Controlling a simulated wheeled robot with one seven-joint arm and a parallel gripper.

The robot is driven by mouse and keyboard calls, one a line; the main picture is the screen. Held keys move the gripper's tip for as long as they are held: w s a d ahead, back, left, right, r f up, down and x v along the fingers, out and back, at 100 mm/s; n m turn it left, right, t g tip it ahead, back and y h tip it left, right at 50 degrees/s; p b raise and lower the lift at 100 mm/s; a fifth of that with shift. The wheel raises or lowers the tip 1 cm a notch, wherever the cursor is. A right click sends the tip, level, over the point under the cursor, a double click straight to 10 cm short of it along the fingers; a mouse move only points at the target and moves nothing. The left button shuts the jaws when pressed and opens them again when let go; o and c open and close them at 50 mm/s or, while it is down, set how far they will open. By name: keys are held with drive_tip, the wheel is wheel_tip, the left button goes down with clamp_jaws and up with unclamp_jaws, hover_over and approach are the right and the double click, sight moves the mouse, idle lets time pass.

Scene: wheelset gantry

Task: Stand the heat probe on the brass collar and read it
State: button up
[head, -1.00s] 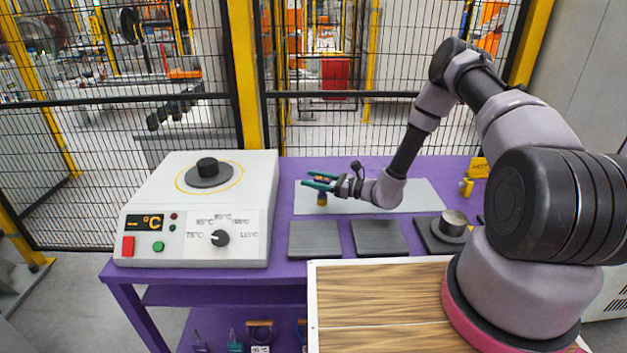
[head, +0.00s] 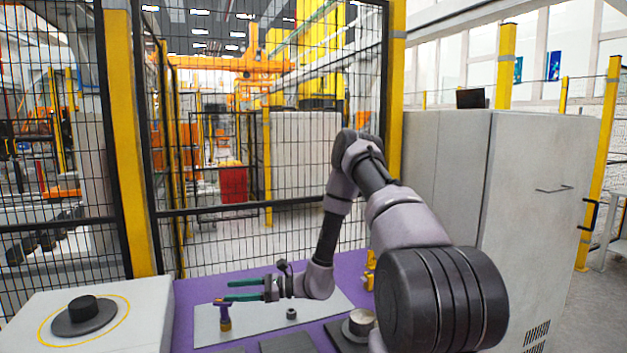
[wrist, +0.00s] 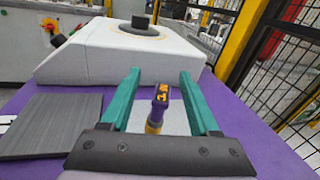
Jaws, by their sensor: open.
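The heat probe (head: 224,316), yellow with a purple top, stands upright on a light grey mat (head: 258,322). My gripper (head: 228,291) is open and empty, its two green fingers pointing left close to the probe's top. In the wrist view the probe (wrist: 156,108) shows between the spread fingers (wrist: 158,75), apart from both. A dull metallic cylinder (head: 362,320) sits on a dark plate at the right, partly behind my arm. It may be the brass collar; its colour does not settle this.
A white heater unit (head: 145,300) with a black hub (head: 84,308) stands at the left. A small dark ring (head: 291,314) lies on the mat. Dark plates (head: 288,344) line the purple table's front. Mesh fence (head: 250,200) and a grey cabinet (head: 540,210) stand behind.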

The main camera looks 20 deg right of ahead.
drive_tip(key=s+d+r+n+g+h, duration=0.25)
drive_tip(key=s+r+n, duration=0.3)
drive_tip(key=r, duration=0.55)
drive_tip(key=s+d+r+n+g+h, duration=0.1)
drive_tip(key=s+r+n+g+h, duration=0.35)
drive_tip(key=r, duration=0.65)
drive_tip(key=s+d+r+n+t+h, duration=0.5)
drive_tip(key=s+d+r+t+h, duration=0.3)
drive_tip(key=s+d+r, duration=0.4)
drive_tip(key=s+r+t, duration=0.1)
drive_tip(key=s+r, duration=0.2)
drive_tip(key=r, duration=0.1)
drive_tip(key=shift+s+d+r+n+t, duration=0.2)
drive_tip(key=shift+s+r+n+t, duration=0.1)
drive_tip(key=shift+s+r, duration=0.05)
